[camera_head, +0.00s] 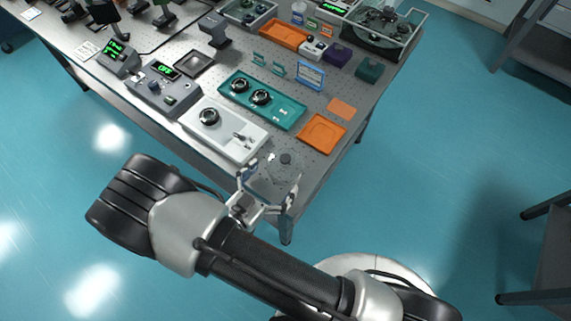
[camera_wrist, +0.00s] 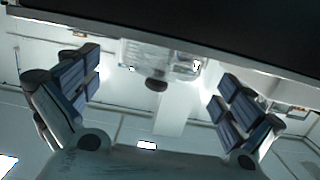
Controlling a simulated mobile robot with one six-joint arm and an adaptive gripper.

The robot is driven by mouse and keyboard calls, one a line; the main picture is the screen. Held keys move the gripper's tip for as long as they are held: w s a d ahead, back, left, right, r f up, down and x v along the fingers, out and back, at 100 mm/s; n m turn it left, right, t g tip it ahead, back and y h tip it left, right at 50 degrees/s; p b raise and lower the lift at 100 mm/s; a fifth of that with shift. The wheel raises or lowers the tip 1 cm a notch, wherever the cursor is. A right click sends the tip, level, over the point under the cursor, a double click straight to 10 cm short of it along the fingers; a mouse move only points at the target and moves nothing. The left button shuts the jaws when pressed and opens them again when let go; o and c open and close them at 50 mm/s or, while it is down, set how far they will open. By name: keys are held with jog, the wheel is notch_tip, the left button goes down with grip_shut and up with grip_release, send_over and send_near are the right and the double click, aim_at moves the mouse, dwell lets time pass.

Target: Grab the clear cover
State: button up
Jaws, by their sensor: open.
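The clear cover (camera_wrist: 185,62) shows in the wrist view as a see-through, pale block with a dark round knob (camera_wrist: 156,83), between and beyond my fingers. In the head view the cover is barely visible at the table's near corner, where its dark knob (camera_head: 286,158) shows. My gripper (camera_head: 269,178) is open and empty at that corner, its fingers apart and pointing towards the cover. In the wrist view my gripper (camera_wrist: 160,78) has one finger on each side of the knob, with a gap on both sides. I cannot tell whether anything touches.
The optical table (camera_head: 312,165) holds a white tray (camera_head: 235,150), a teal tray (camera_head: 285,117) and an orange tray (camera_head: 323,133) close to the cover. A framed clear enclosure (camera_head: 400,45) stands at the far right.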

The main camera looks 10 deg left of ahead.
aim_at(285, 165)
jog(key=shift+f+b+x, duration=0.2)
jog(key=shift+b+x, duration=0.6)
jog(key=shift+x, duration=2.15)
jog(key=shift+a, duration=0.15)
jog(key=shift+c, duration=0.4)
jog(key=c, duration=0.8)
